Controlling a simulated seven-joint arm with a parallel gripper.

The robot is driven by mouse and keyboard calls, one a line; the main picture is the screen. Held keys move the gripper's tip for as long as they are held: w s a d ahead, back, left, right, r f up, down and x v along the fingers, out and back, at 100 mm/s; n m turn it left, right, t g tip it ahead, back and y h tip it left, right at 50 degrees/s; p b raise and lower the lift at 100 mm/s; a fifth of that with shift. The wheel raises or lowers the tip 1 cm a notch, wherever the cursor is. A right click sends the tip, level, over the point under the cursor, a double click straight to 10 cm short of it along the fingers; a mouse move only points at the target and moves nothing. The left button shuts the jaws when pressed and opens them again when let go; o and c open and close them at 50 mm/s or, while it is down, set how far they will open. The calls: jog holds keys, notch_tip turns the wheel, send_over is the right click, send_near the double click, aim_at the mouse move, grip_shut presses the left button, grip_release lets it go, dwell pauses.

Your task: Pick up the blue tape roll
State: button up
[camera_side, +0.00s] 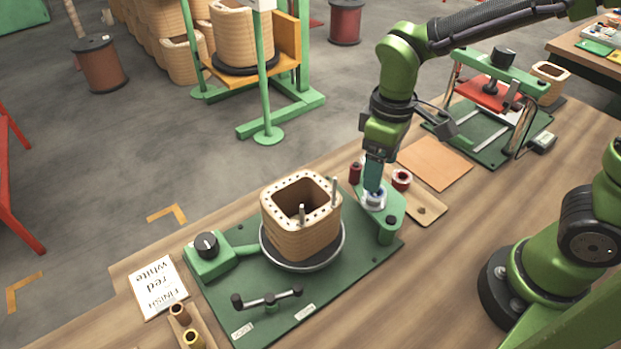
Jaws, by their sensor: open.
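A small roll with blue and white showing (374,203), which looks like the blue tape roll, sits on the green bracket at the right end of the green fixture. My gripper (374,191) points down directly over it, with its fingertips at the roll. The fingers are open, but they hide part of the roll. I cannot tell whether they touch it. A red roll (355,173) stands just left of the gripper, and a red-and-white roll (401,179) lies just right of it.
A wound coil (290,235) with upright metal pins stands on a round plate left of the gripper. A knob (206,245) and a crank handle (268,299) are on the green base. A tan sheet (437,163) and a green press (490,105) are at the right.

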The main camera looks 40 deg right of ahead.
jog(key=f, duration=0.5)
jog(key=shift+s+a+f, duration=0.1)
jog(key=shift+a+f, duration=0.1)
jog(key=shift+f, duration=0.15)
jog(key=c, duration=1.1)
notch_tip(320, 180, up, 10)
